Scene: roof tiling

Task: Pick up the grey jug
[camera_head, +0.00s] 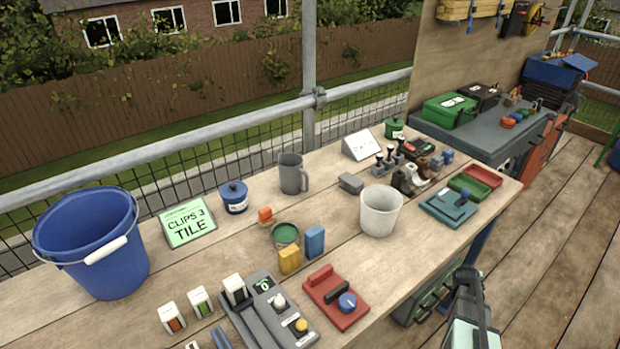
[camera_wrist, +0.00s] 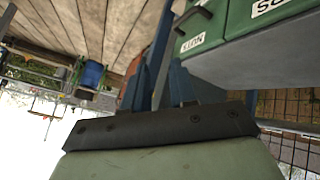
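The grey jug (camera_head: 292,173) stands upright on the wooden bench, towards its back edge, with its handle to the right. It is not seen in the wrist view. My gripper (camera_head: 467,279) is low at the right, beyond the front edge of the bench and well apart from the jug.
A large blue bucket (camera_head: 92,243) is far left. A metal rail (camera_head: 215,130) runs behind. Green drawers (camera_wrist: 205,28) are near my wrist.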

